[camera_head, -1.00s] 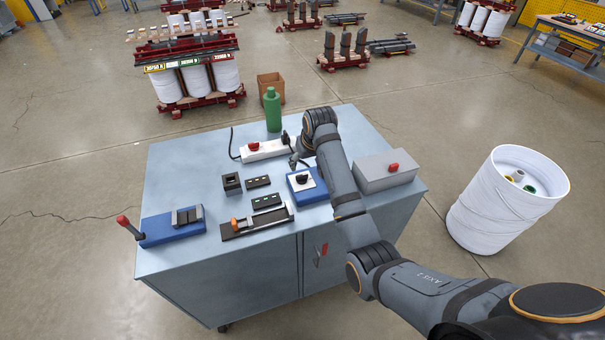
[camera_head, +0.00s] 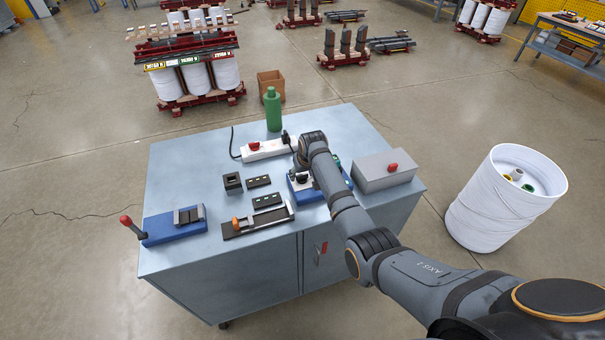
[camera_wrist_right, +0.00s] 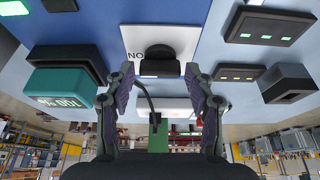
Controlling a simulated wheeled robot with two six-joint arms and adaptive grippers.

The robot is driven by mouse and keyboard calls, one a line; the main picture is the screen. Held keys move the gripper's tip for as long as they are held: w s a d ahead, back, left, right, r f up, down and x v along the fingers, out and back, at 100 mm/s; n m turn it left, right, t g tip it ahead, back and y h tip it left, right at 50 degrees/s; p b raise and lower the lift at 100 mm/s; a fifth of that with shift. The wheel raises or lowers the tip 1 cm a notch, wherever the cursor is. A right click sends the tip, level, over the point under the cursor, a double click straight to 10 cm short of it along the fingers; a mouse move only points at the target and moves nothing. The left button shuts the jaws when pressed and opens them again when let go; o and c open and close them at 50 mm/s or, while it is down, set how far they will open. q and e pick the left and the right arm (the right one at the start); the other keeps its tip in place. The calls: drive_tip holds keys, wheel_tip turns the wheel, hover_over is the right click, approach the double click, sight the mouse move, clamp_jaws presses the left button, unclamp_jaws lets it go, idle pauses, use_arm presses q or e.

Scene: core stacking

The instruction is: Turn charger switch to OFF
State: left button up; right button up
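The charger (camera_head: 307,195) is a blue box on the workbench, partly hidden behind my right arm. Its black switch knob (camera_wrist_right: 160,62) sits on a white plate (camera_wrist_right: 182,38) in the wrist view, with part of a label reading "NO" beside it. A teal battery block (camera_wrist_right: 62,88) marked 100 sits in a black holder on the charger, left of the knob in that view. My right gripper (camera_wrist_right: 160,82) is open, with its two fingers apart on either side of the knob's line. I cannot tell whether they touch it. My left gripper is not in view.
The workbench (camera_head: 190,165) also holds a power strip (camera_head: 266,149) with a red switch, a green bottle (camera_head: 272,108), a grey box (camera_head: 384,170) with a red button, and small black modules (camera_head: 258,181). A white bin (camera_head: 505,205) stands on the floor at right.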

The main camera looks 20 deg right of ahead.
drive_tip(key=c, duration=0.7)
drive_tip(key=shift+c, duration=0.2)
